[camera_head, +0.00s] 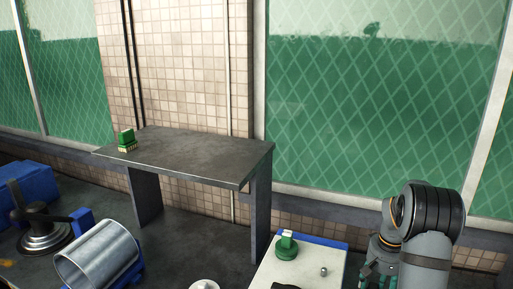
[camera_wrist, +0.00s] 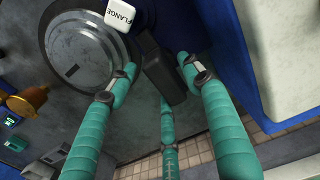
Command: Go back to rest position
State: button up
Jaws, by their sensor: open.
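My gripper (camera_wrist: 157,76) has teal, jointed fingers spread apart in the wrist view. A dark block-like bar (camera_wrist: 165,75) shows between the fingertips; I cannot tell whether they touch it. A round grey metal disc (camera_wrist: 80,65) lies behind the fingers at left, beside a white block marked FLANGE (camera_wrist: 120,14). In the head view, my gripper (camera_head: 381,272) hangs low at the right, partly cut off by the bottom edge, right of a white-topped board. No held object shows in the head view.
A metal pail shell (camera_head: 98,254) lies on its side at lower left, near a round black-and-grey fixture (camera_head: 45,232) and a blue box (camera_head: 30,182). A grey raised shelf (camera_head: 190,153) carries a green item (camera_head: 127,139). A green knob (camera_head: 287,246) stands on the white board (camera_head: 318,259).

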jog(key=shift+n, duration=0.4)
